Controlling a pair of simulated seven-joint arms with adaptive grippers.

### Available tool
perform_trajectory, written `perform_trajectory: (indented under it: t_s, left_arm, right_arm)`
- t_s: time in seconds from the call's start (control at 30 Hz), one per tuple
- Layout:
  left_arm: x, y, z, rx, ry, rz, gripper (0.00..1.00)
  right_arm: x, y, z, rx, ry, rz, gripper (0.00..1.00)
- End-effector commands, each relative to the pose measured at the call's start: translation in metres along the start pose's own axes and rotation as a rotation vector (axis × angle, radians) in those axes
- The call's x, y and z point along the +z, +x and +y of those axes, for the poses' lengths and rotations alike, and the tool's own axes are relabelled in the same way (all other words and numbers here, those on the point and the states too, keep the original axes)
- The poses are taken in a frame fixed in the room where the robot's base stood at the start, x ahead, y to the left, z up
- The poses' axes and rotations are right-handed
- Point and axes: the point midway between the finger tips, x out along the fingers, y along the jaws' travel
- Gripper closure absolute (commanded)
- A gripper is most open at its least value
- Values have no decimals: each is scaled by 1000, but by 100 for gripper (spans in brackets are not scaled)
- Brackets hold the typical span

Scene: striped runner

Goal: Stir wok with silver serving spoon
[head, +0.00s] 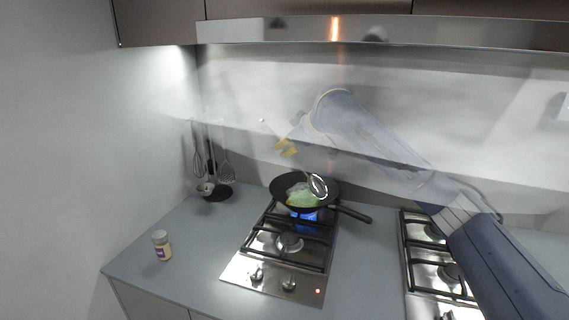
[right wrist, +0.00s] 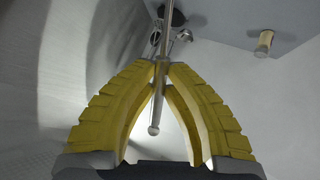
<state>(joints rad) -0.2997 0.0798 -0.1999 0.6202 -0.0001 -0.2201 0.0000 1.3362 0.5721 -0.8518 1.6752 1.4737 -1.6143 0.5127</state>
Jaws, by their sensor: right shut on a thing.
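The dark wok (head: 276,192) sits on the rear burner of the left stove, with its handle (head: 354,215) pointing right. It holds pale and green food (head: 300,197). My right gripper (head: 287,147) is above and behind the wok. It is shut on the handle of the silver serving spoon, whose oval head (head: 318,185) shows over the right part of the wok; I cannot tell whether it touches the food. In the right wrist view, the yellow fingers (right wrist: 160,75) close around the thin spoon handle (right wrist: 154,129), and its ball end sticks out between them. My left gripper is not in view.
A utensil stand (head: 217,192) with a whisk (head: 198,160) and other tools stands at the back left. A jar (head: 162,245) is on the left counter. A second stove (head: 420,300) is on the right. The range hood (head: 270,30) hangs above. The counter between the stoves is clear.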

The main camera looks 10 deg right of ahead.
Motion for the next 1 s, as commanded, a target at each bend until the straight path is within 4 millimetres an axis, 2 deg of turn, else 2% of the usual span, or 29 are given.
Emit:
perform_trajectory:
  t_s: [0.3,0.6,1.0]
  left_arm:
    - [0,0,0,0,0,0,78]
    - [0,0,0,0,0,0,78]
    - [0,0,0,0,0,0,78]
  right_arm:
    - [-13,7,41,-156,-151,118,100]
    - [-12,16,73,-315,-301,247,100]
    - [-5,22,91,-453,-433,400,100]
